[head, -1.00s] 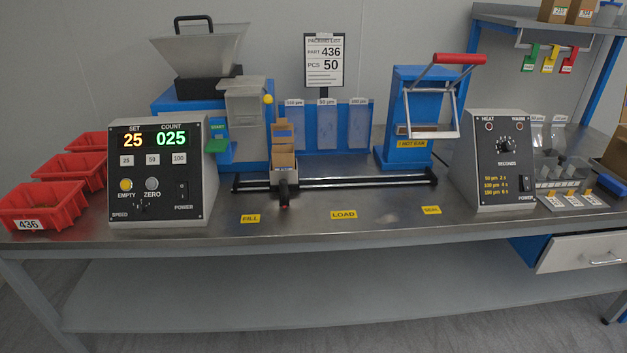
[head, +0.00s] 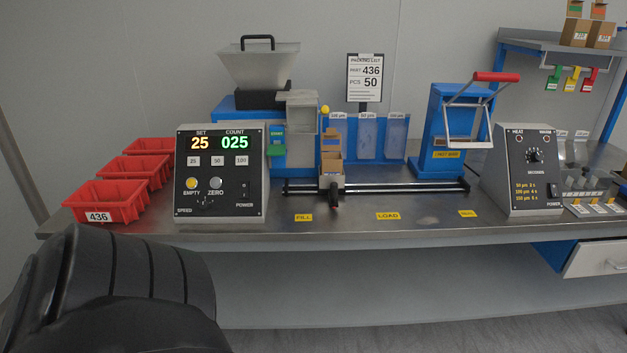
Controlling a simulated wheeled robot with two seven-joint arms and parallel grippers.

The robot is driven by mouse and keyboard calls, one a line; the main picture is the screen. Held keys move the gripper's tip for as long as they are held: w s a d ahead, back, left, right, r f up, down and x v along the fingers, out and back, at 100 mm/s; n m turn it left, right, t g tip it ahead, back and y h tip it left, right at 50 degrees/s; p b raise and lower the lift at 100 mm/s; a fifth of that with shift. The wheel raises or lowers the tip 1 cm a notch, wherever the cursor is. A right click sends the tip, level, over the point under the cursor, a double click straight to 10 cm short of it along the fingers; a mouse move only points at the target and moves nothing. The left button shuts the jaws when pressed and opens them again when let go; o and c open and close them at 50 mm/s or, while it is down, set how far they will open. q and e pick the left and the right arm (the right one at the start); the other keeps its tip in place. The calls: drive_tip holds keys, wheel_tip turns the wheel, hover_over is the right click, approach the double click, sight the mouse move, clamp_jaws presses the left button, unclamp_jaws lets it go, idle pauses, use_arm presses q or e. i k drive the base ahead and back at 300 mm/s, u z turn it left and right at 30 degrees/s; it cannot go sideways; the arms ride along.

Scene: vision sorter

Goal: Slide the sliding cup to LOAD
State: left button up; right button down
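The sliding cup (head: 331,172) is a tan box-like holder on a carriage with a dark knob (head: 334,194) at its front. It sits on a black rail (head: 400,187), near the rail's left end, just right of above the yellow FILL label (head: 303,217). The yellow LOAD label (head: 388,216) lies on the table front, to the right of the cup. A black part of my own arm fills the lower left of the head view. Neither gripper shows.
The counter box (head: 219,175) reads SET 25 and COUNT 025. Red bins (head: 120,200) stand at the left. A blue sealer (head: 455,130) with a red handle stands behind the rail's right part, with a heat control box (head: 528,170) beyond. The table front is clear.

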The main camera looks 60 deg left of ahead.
sight(332, 184)
drive_tip(key=u, duration=1.05)
drive_tip(key=i, duration=0.9)
drive_tip(key=z, duration=0.15)
